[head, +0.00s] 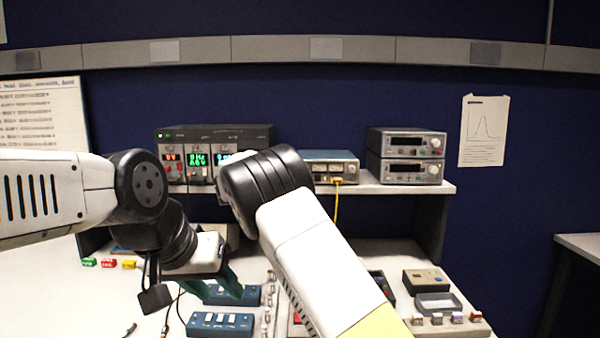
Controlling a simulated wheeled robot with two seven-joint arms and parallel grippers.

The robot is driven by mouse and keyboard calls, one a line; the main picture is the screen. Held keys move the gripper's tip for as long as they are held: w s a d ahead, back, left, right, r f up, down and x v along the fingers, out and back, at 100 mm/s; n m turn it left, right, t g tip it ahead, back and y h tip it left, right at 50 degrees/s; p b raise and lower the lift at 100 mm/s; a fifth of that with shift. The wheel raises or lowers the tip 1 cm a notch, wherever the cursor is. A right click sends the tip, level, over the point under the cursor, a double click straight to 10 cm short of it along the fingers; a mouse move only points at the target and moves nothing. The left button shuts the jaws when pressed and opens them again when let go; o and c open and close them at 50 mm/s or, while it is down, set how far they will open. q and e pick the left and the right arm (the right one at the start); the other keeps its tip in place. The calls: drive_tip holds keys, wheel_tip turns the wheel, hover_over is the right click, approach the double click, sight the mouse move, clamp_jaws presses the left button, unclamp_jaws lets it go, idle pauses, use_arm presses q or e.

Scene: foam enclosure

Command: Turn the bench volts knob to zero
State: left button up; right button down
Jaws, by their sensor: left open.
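A black instrument (215,134) with lit displays stands on the shelf at the back left. The displays are red, green and blue-white, and small knobs or terminals sit below them. I cannot tell which control is the bench volts knob. My right arm crosses in front of the instrument's lower right part and hides some of its face. My left gripper (226,284) has dark green fingers and is open, pointing down over the worktop, well below and in front of the instrument. It touches no knob. My right gripper does not show.
Blue switch boxes (220,324) lie on the worktop below my left gripper. A blue-topped meter (330,166) with a yellow cable and two stacked grey instruments (405,157) share the shelf (385,188). Coloured blocks (108,263) lie at left.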

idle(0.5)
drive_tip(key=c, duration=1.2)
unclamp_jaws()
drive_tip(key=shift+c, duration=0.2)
